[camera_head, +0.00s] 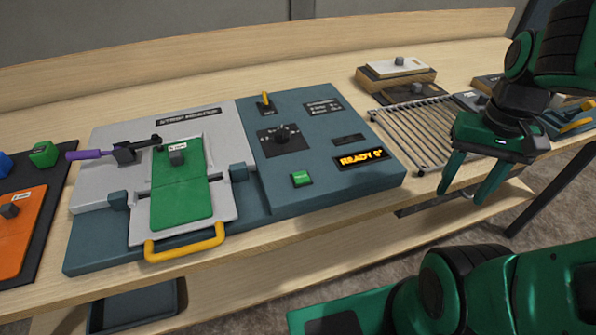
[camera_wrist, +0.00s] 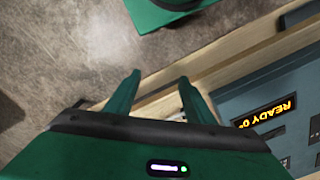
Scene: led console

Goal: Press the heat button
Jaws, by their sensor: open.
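The heat button is a small green square button (camera_head: 301,178) with a pale label on the console's dark blue-grey control panel (camera_head: 345,205). The label is too small to read surely. An orange "READY" display (camera_head: 360,159) sits to its right, and it also shows in the wrist view (camera_wrist: 265,113). My gripper (camera_head: 480,200) is open and empty, fingers pointing down, right of the console near the table's front edge. In the wrist view my two fingers (camera_wrist: 160,90) are apart with floor and table edge beyond. The button does not show clearly in the wrist view.
A knob (camera_head: 280,136) and a yellow-tipped toggle (camera_head: 266,101) stand on the panel. Left is a press with a green plate (camera_head: 182,203) and yellow handle (camera_head: 186,244). A metal rack (camera_head: 420,130) lies between console and gripper. An orange plate (camera_head: 15,240) lies far left.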

